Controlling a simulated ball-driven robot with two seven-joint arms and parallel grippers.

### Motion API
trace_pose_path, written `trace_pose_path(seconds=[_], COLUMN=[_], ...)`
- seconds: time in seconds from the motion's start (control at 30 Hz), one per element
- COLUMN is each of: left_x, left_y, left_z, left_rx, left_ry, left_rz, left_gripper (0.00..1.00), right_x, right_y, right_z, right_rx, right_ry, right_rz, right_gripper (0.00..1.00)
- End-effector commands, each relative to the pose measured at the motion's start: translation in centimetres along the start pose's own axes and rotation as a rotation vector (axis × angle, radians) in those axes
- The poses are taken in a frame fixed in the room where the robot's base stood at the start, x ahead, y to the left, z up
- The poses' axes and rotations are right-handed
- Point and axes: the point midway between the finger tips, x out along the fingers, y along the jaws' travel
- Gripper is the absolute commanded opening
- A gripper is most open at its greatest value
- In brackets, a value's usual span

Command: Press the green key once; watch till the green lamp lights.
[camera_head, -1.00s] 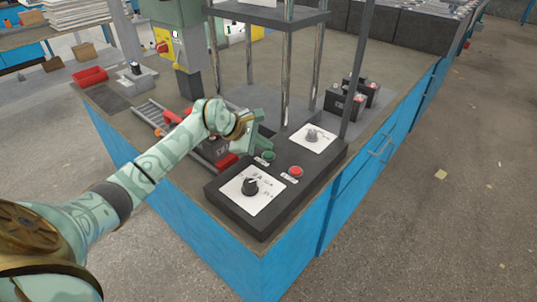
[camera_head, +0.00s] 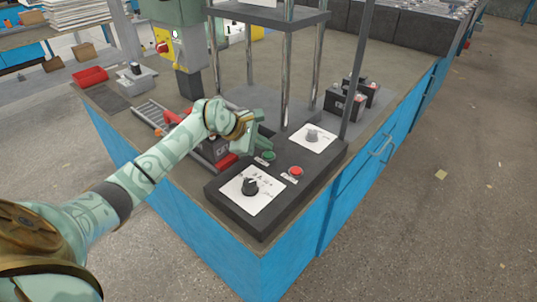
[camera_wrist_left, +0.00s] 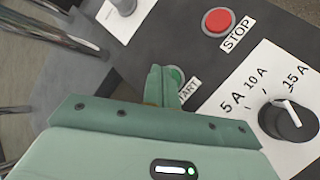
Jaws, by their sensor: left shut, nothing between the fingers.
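The green key (camera_head: 268,155) is a round button on the dark control box (camera_head: 222,193). In the left wrist view, part of the green key (camera_wrist_left: 177,75) shows beside my fingertips, next to a half-hidden START label (camera_wrist_left: 188,88). My left gripper (camera_head: 263,146) is shut and empty, with its tips right at the key. I cannot tell whether they touch it or whether the key is pushed in. My right gripper is out of view.
A red STOP button (camera_head: 295,171) sits close to the green key and also shows in the left wrist view (camera_wrist_left: 217,21). A black dial (camera_head: 250,187) and a grey dial (camera_head: 312,135) flank them. Metal posts (camera_head: 286,85) rise behind. Dark batteries (camera_head: 345,104) stand beyond.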

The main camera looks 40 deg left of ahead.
Motion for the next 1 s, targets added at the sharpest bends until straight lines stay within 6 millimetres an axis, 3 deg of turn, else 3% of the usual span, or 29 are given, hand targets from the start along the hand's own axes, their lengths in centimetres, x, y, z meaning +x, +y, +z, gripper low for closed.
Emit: trace_pose_path(seconds=[1.0], left_x=[0.78], left_y=[-0.59], left_z=[-0.59], left_rx=[0.0], left_ry=[0.001], left_rz=[0.0], left_gripper=[0.0], right_x=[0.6], right_y=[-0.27], right_z=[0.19], right_rx=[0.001], right_ry=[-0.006], right_rz=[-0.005], right_gripper=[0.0])
